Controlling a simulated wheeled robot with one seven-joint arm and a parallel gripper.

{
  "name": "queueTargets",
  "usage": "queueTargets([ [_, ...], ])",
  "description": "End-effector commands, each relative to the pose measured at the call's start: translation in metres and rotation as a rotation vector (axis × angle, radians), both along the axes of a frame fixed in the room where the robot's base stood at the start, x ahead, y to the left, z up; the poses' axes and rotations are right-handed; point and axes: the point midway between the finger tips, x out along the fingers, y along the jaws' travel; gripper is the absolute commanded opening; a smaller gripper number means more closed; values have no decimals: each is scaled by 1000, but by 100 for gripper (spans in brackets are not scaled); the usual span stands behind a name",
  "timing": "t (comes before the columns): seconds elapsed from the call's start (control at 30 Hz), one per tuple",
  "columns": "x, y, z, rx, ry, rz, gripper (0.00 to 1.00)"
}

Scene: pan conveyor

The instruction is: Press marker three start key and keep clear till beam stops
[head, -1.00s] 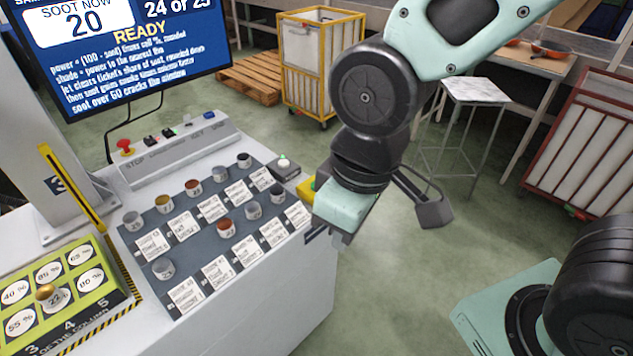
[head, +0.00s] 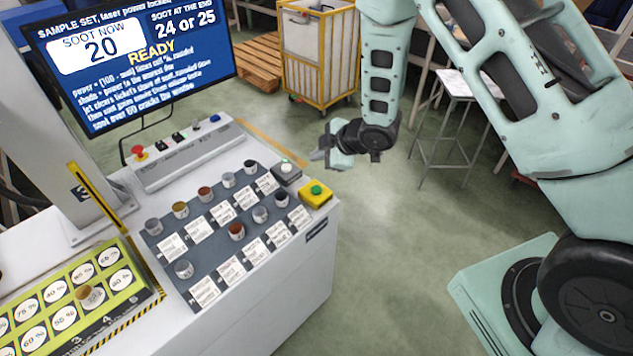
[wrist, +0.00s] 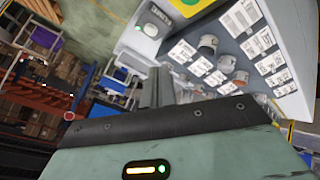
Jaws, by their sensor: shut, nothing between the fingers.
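A yellow box with a green button (head: 316,190) sits at the right front corner of the white bench. Beside it is a grey box with a pale button (head: 285,169); it also shows in the wrist view (wrist: 152,30). My gripper (head: 322,153) is shut and empty, held beyond the bench's right end, apart from both boxes. The screen (head: 130,60) reads READY, soot now 20, soot at the end 24 or 25. A brass-topped piece (head: 86,293) stands on the percentage board (head: 45,338). No beam shows.
A dark tray (head: 187,238) holds several small cups and white cards. A sloped console (head: 190,160) with a red knob (head: 139,152) stands behind it. A yellow-framed cart (head: 318,60) and a stool (head: 455,85) stand behind. Open floor lies right of the bench.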

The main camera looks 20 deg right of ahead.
Motion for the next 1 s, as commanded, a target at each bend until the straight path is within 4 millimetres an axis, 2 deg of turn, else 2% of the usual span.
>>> queueTargets([
  [0.2, 2, -6, -6, 1, -26, 54, 0],
  [0.67, 2, -6, -10, 1, -27, 53, 0],
  [0.87, 2, -6, -27, 1, -26, 54, 0],
  [1.0, 2, -6, -46, 1, -26, 54, 0],
])
